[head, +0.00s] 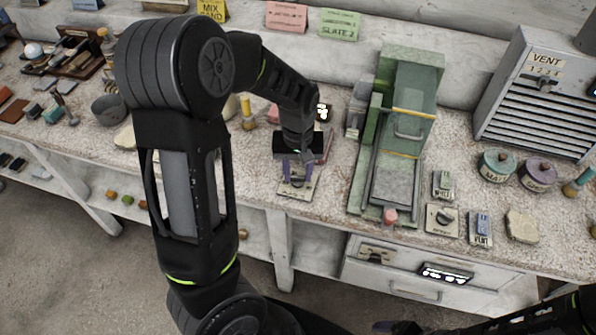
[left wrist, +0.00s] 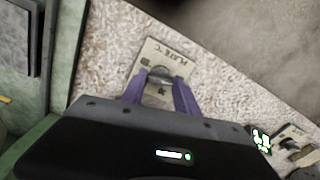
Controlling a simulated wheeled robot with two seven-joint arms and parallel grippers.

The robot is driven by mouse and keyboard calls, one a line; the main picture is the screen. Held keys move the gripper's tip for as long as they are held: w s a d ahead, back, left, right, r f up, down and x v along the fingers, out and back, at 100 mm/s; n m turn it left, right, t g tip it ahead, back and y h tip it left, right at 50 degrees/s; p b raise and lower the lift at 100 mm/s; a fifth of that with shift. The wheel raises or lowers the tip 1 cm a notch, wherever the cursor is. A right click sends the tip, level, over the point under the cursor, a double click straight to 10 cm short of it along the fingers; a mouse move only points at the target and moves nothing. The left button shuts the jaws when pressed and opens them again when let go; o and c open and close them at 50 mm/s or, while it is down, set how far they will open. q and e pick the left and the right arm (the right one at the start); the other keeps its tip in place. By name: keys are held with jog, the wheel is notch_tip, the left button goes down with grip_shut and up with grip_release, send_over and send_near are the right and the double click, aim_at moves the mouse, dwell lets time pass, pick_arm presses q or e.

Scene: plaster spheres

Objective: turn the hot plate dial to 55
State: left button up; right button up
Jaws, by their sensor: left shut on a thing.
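The hot plate dial (left wrist: 161,72) is a dark round knob on a pale panel (left wrist: 151,52) lettered "PLATE °C" in the left wrist view. In the head view the panel (head: 296,193) lies near the bench's front edge, and the dial is mostly hidden by the fingers. My left gripper (head: 297,177) comes down from above with its purple fingers on both sides of the dial, shut on it. The pointer's exact setting is too small to read. My right gripper (head: 395,326) shows only partly at the bottom edge of the head view.
A green sliding-door apparatus (head: 403,110) stands to the right of the panel. A lit display (head: 322,112) shows behind my left gripper. Another dial panel (head: 443,219), a vent switch (head: 481,228) and lidded pots (head: 497,164) are farther right.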

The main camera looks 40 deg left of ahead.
pick_arm(q)
grip_shut()
